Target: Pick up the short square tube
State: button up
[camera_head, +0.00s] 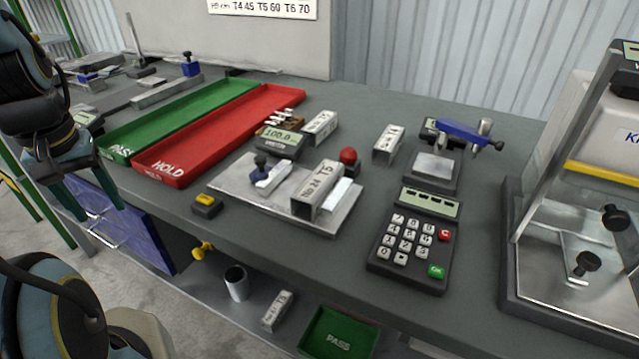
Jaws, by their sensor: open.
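Several pale square tubes with dark print are in view, and I cannot tell for sure which one the task means. One tube (320,126) lies behind the metal plate, near the red tray. Another tube (388,144) lies to the right of the red knob. A larger tube marked "No 24 T5" (318,190) rests on the metal plate (235,190). A small tube (277,311) is on the lower shelf. My gripper (103,213) is at the left, pointing down in front of the table edge, open and empty, far from all the tubes.
A green PASS tray (118,150) and red HOLD tray (165,170) lie at the left. A keypad (410,240), a clamp fixture (436,165) and a large framed machine (520,290) are at the right. A cup (236,283) and green bin (338,338) are below. The back right tabletop is partly clear.

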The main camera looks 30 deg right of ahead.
aim_at(305, 202)
jog(key=k+l+u, duration=0.25)
jog(key=k, duration=0.45)
jog(key=k+l+u, duration=0.1)
jog(key=k+u, duration=0.2)
jog(key=k, duration=0.4)
jog(key=u, duration=1)
